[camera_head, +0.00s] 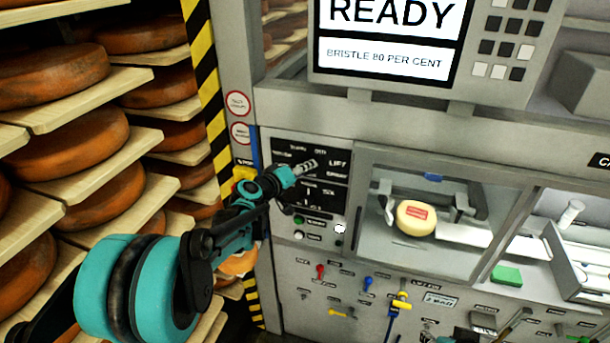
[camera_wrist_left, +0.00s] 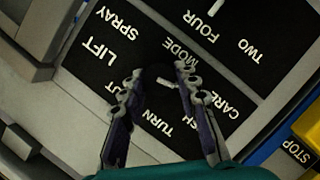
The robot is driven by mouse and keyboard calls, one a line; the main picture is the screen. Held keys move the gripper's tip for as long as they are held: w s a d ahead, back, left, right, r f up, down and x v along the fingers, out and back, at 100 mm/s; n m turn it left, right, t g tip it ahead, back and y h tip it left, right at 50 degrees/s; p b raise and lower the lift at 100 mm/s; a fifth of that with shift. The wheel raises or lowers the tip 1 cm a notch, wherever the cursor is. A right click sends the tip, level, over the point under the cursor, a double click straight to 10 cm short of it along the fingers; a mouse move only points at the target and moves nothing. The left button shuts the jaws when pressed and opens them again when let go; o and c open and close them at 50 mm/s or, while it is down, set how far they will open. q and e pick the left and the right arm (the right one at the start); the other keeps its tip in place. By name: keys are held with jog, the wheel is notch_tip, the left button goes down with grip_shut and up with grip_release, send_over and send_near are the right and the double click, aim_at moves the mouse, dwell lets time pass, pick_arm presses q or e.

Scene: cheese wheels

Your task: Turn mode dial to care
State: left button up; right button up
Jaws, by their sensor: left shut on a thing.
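My left gripper (camera_head: 306,168) reaches in from the left to the black control panel (camera_head: 286,190) of the grey machine. In the left wrist view, its two fingers (camera_wrist_left: 160,84) are shut on the dark mode dial (camera_wrist_left: 166,76), one on each side. A short white mark shows on the dial, slanting slightly down to the right, toward the side of the CARE label (camera_wrist_left: 210,102). Its exact setting is hard to tell. MODE, LIFT, SPRAY and TURN labels surround the dial. A teal part of my right arm shows at the bottom right; its jaw state is unclear.
Shelves of orange cheese wheels (camera_head: 78,142) stand close on the left. A screen (camera_head: 392,50) reads READY, BRISTLE 80 PER CENT. A windowed bay right of the panel holds a pale cheese (camera_head: 414,219) with a red label. A yellow STOP part (camera_wrist_left: 309,130) sits beside the panel.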

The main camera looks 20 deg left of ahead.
pick_arm(q)
jog(key=shift+n+h+b, duration=0.3)
jog(key=shift+n+b, duration=0.1)
jog(key=shift+n, duration=0.1)
dwell(0.3)
jog(key=o, duration=1.1)
jog(key=shift+o, duration=0.2)
jog(key=shift+s+a, duration=0.1)
jog(key=v, duration=1.2)
jog(key=shift+f, duration=0.15)
